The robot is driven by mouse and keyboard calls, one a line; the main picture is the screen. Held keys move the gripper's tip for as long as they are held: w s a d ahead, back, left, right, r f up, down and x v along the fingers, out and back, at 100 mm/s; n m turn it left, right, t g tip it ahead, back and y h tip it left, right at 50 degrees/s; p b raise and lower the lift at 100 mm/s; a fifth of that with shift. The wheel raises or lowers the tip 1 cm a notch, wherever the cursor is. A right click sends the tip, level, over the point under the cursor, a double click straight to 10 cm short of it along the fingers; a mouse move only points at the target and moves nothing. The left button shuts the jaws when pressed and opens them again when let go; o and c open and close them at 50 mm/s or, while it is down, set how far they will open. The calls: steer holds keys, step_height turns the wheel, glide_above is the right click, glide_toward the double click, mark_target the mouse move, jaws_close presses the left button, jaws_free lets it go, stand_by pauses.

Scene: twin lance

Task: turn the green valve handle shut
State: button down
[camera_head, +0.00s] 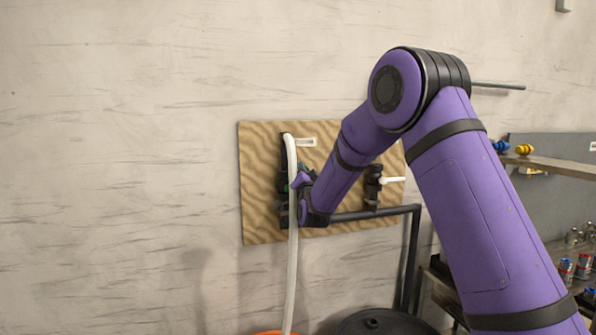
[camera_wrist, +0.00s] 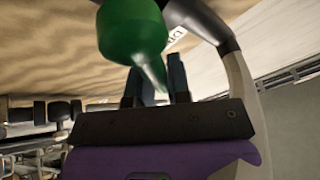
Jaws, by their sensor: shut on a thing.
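The green valve handle (camera_wrist: 133,32) is large at the top of the wrist view. Its narrow lever reaches down between the two dark fingers of my gripper (camera_wrist: 154,72), which is shut on it. In the head view my gripper (camera_head: 303,182) is at the left valve on the wooden board (camera_head: 257,170). There the handle is mostly hidden by my gripper and a pale hose, with only a little green showing. How far the handle is turned cannot be told.
The pale hose (camera_head: 291,265) hangs in front of the valve, close to my gripper. A second valve with a white handle (camera_head: 393,180) is on the board's right. A black pipe (camera_head: 375,213) runs below. A dark drum (camera_head: 385,323) stands underneath. Shelves with cans (camera_head: 566,268) are at right.

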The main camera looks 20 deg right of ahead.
steer(key=shift+d+f+m+g+h, duration=0.4)
steer(key=shift+f+m+g+h, duration=0.4)
steer(key=shift+m, duration=1.5)
steer(key=shift+d+f+m+g+h, duration=0.55)
steer(key=shift+f+m+h, duration=0.45)
steer(key=shift+m, duration=1.3)
steer(key=shift+d+f+m+g+h, duration=0.3)
steer(key=shift+f+m+g+h, duration=0.55)
steer(key=shift+m, duration=1.45)
steer(key=shift+f, duration=0.1)
steer(key=c, duration=1.1)
jaws_free()
steer(key=v, duration=1)
steer(key=shift+s, duration=0.35)
steer(key=shift+a+f, duration=0.1)
steer(key=shift+f, duration=0.05)
